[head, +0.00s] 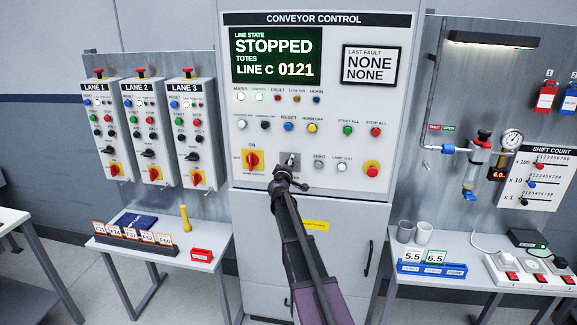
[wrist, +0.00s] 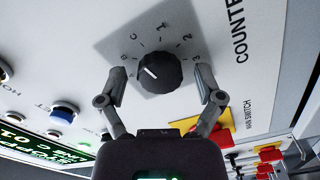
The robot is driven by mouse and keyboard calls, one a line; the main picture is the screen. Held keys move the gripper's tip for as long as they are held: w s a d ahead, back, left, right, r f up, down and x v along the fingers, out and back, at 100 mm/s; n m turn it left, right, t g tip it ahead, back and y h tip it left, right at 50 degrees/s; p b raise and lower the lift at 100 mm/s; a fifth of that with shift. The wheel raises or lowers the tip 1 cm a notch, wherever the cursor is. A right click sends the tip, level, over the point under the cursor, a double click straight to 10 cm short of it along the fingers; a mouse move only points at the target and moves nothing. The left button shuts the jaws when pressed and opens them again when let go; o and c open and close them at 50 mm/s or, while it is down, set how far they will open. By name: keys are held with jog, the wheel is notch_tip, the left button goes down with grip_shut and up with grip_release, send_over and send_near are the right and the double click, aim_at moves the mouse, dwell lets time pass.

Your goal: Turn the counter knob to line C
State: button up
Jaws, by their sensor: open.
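The counter knob (wrist: 160,72) is a round black knob with a white pointer line, on a grey plate with a printed scale. In the wrist view a "C" (wrist: 133,37) is at the knob's upper left, with 1, 2 and 3 running to the right. The pointer line is on the knob's left side, apart from the C; the mark it faces is too small to read. My gripper (wrist: 160,90) is open, one finger on each side of the knob, with gaps visible. In the head view my gripper (head: 287,178) partly covers the knob's plate (head: 290,160). The display (head: 277,55) reads "STOPPED" and "LINE C 0121".
A red main switch on a yellow plate (head: 252,161) is close left of the knob. To the right are the zero button (head: 319,164), lamp test button (head: 342,167) and red emergency button (head: 372,168). Indicator lights and buttons sit above. Side tables flank the cabinet.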

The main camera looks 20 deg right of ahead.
jog(key=shift+s, duration=0.1)
jog(key=v, duration=1.2)
dwell(0.6)
jog(key=s+a+f+m+g+y, duration=0.1)
jog(key=s+a+f+m+g, duration=0.25)
jog(key=s+f+g, duration=0.35)
jog(key=s+a+f+m+g+y, duration=0.1)
jog(key=s+a+f+m+g, duration=0.1)
jog(key=s+f+m, duration=0.5)
jog(key=s+a+f+n+g+y, duration=0.2)
jog(key=s+a+g+y, duration=0.1)
jog(key=s+a, duration=0.4)
jog(key=s+a+f+n+g+y, duration=0.2)
jog(key=s+a+y, duration=0.3)
jog(key=s, duration=0.5)
jog(key=a+g, duration=0.1)
jog(key=a, duration=0.1)
jog(key=shift+s+a+f, duration=0.25)
jog(key=shift+a+f, duration=0.1)
jog(key=shift+a, duration=0.05)
